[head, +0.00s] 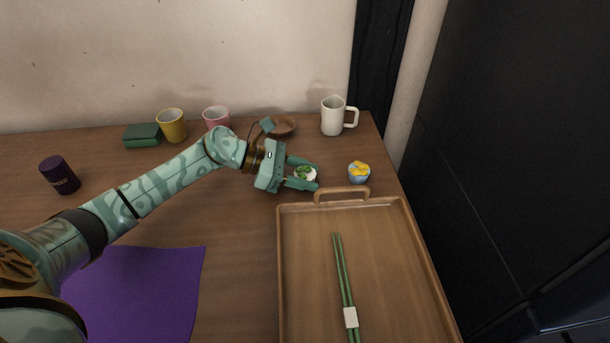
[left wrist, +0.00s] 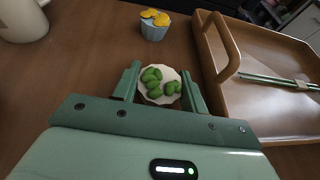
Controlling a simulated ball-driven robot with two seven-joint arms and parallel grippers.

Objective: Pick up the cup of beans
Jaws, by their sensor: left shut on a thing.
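The cup of beans is a small white cup (head: 312,176) with green beans in it. It stands at the back of the wooden table, near the tray's far edge. My left gripper (head: 304,175) is around it, one finger on each side, shut on it. In the left wrist view the white cup (left wrist: 159,100) shows between the fingers of the left gripper (left wrist: 162,90), its beans seen from above. Its lower part is hidden. My right gripper is not in view.
A blue cup with yellow pieces (head: 359,177) stands just right. A wooden tray (head: 285,260) with green chopsticks (head: 343,280) lies in front. Behind are a white mug (head: 333,117), a brown bowl (head: 284,126), pink cup (head: 216,116) and yellow cup (head: 172,126).

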